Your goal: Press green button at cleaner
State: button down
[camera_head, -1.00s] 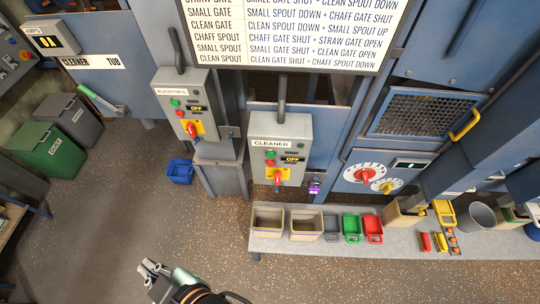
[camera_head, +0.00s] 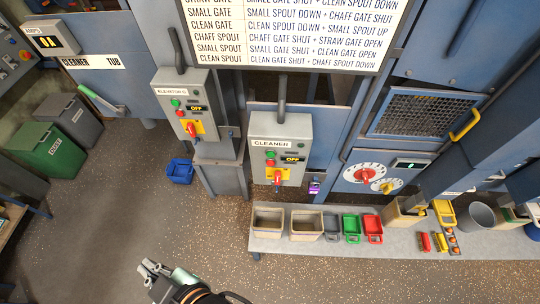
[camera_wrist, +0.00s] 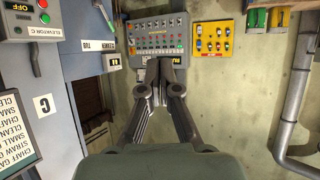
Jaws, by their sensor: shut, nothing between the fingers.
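The grey cleaner box (camera_head: 300,134) is mounted on the blue machine in the head view. Its green button (camera_head: 270,154) sits above a red button (camera_head: 270,162), with a display reading OFF and a red switch on a yellow plate below. My gripper (camera_head: 146,266) is low in the head view, well below and left of the cleaner box and touching nothing. In the wrist view my gripper (camera_wrist: 159,62) has its fingertips together and empty. It points toward a wall panel with several buttons (camera_wrist: 158,36), and the cleaner box is not recognisable there.
The similar elevator box (camera_head: 187,105) hangs left of the cleaner box. A bench (camera_head: 385,240) with bins and scoops stands below and right of it. A blue bin (camera_head: 180,171) is on the floor. Open floor surrounds my gripper.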

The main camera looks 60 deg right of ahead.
aim_at(271, 154)
jog(key=w+d+f+m+y+b, duration=0.15)
jog(key=w+d+f, duration=0.25)
jog(key=d+f, duration=0.85)
jog(key=s+d+f+m+t+h+b, duration=0.1)
jog(key=s+d+f+m+h, duration=0.2)
jog(key=d, duration=0.7)
jog(key=s+d+f+m+t+h+b, duration=0.1)
jog(key=s+d+f+m+h, duration=0.3)
jog(key=s+d+f+m, duration=0.3)
jog(key=d, duration=0.4)
jog(key=shift+s+d+t, duration=0.25)
jog(key=shift+t, duration=0.05)
jog(key=shift+f, duration=0.1)
jog(key=shift+w+d+b, duration=0.4)
jog(key=shift+w+d, duration=0.2)
jog(key=shift+d, duration=0.75)
jog(key=shift+w+d+b, duration=0.45)
jog(key=shift+w+d, duration=0.15)
jog(key=shift+d, duration=0.75)
jog(key=shift+w+d+b, duration=0.4)
jog(key=shift+w+d, duration=0.2)
jog(key=shift+d, duration=0.75)
